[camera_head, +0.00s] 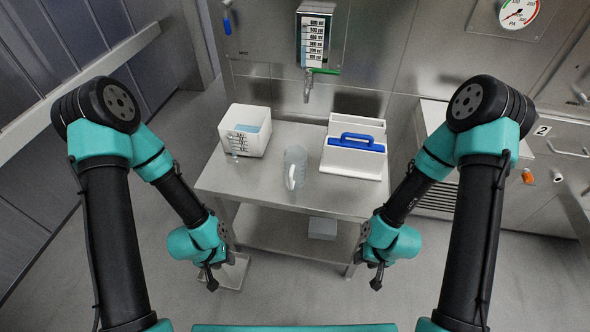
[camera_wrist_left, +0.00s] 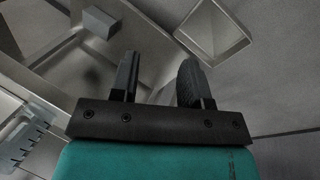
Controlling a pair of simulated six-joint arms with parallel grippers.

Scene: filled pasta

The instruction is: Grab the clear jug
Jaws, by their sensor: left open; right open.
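The clear jug (camera_head: 295,168) stands upright on the steel table (camera_head: 221,183), near the middle, with its pale handle facing the front. My left gripper (camera_head: 211,284) hangs in front of the table's left side, below the tabletop and apart from the jug. In the left wrist view the left gripper (camera_wrist_left: 158,82) has its two fingers spread with nothing between them. My right gripper (camera_head: 377,282) hangs in front of the table's right side, also away from the jug; it is open, with its fingers small in view.
A white box (camera_head: 245,131) stands left of the jug. A white container with a blue handle (camera_head: 356,142) stands to its right. A tap (camera_head: 308,84) hangs from the wall behind. The lower shelf (camera_head: 290,235) holds a grey block (camera_head: 322,228). The tabletop front is clear.

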